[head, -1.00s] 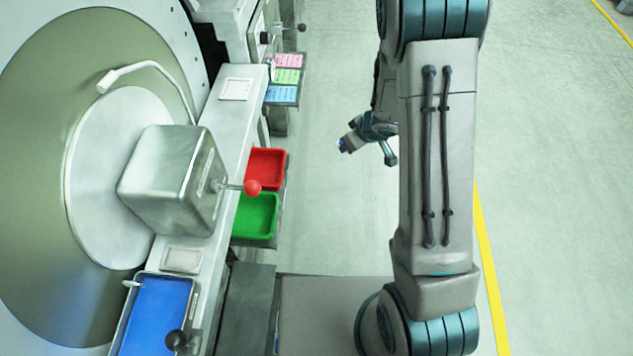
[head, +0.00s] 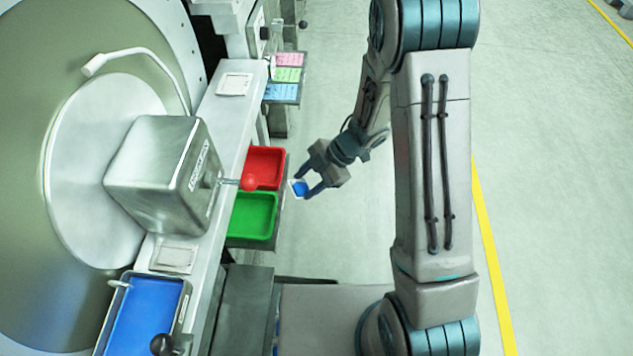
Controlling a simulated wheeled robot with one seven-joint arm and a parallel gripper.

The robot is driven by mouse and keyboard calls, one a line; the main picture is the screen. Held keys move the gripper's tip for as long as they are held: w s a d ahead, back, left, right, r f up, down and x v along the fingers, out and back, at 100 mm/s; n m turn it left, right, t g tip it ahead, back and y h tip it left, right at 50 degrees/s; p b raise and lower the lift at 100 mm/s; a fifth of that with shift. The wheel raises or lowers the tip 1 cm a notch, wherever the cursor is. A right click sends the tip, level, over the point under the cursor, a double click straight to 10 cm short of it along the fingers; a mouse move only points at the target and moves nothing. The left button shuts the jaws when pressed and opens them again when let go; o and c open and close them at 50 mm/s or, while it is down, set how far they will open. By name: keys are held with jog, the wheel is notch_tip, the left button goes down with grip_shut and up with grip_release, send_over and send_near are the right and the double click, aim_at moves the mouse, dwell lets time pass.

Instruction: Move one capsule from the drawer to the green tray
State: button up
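My gripper (head: 302,188) is shut on a small blue and white capsule (head: 299,188), which sits between its two dark fingertips. It holds the capsule in the air over the floor, a little to the right of the trays. The green tray (head: 252,215) is to the left of and slightly below the gripper in the picture, and looks empty. An open drawer with a blue inside (head: 146,312) is at the bottom left. No capsules can be made out in the part of it that shows.
A red tray (head: 263,167) adjoins the green tray, and a red-knobbed lever (head: 249,182) reaches over its lower edge. A metal box (head: 160,175) stands on the large drum at left. The floor (head: 540,180) to the right is clear.

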jog(key=shift+w+a+f+b, duration=0.15)
jog(key=shift+a+f+b, duration=0.8)
jog(key=shift+a, duration=0.85)
jog(key=shift+w+a+f+b, duration=0.15)
jog(key=shift+a+f+b, duration=0.75)
jog(key=shift+a, duration=0.95)
jog(key=shift+w+a+f+b, duration=0.15)
jog(key=shift+a+f+b, duration=0.55)
jog(key=shift+a+f, duration=0.8)
jog(key=shift+a+r, duration=0.3)
jog(key=shift+r, duration=0.05)
jog(key=o, duration=0.7)
jog(key=shift+c, duration=0.2)
jog(key=p+v, duration=0.5)
jog(key=v, duration=0.8)
jog(key=shift+d+r, duration=0.25)
jog(key=shift+r, duration=0.05)
